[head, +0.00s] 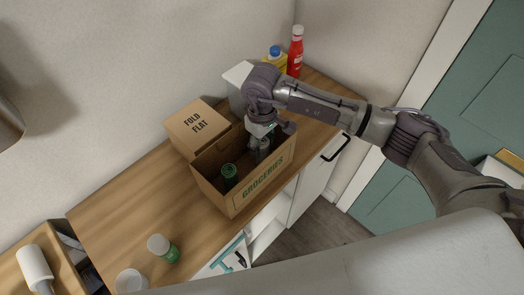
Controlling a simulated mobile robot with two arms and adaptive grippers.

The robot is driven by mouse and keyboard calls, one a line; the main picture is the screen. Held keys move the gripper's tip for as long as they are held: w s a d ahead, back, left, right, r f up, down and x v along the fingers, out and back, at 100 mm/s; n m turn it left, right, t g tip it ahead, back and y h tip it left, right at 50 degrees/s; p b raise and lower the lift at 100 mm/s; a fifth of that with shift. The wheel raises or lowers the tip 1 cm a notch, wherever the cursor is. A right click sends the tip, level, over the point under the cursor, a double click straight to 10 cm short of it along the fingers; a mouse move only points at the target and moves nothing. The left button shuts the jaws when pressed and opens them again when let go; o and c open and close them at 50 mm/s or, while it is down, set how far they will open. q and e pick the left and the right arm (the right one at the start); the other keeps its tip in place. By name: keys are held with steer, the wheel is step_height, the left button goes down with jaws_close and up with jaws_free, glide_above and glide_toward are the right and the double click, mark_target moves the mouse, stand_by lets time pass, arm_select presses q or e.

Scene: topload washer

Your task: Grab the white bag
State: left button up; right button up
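My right gripper (263,147) points down into the open cardboard groceries box (258,186) on the wooden counter. Its fingertips are partly hidden in the box, so I cannot tell whether they are open, shut or holding anything. A white item with teal and dark markings (226,261) shows below the counter's front edge; it may be the white bag, and it is apart from my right gripper. A pale upright container (237,77) stands behind the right wrist, partly covered by it. My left gripper is not in view.
A closed cardboard box (198,127) sits against the groceries box, which holds a green-capped item (229,171). A red bottle (296,52) and a yellow bottle (275,58) stand behind. A green-and-white jar (163,248) stands front left. The counter's left middle (125,205) is clear.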

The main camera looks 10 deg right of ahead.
steer(key=shift+c, duration=1.2)
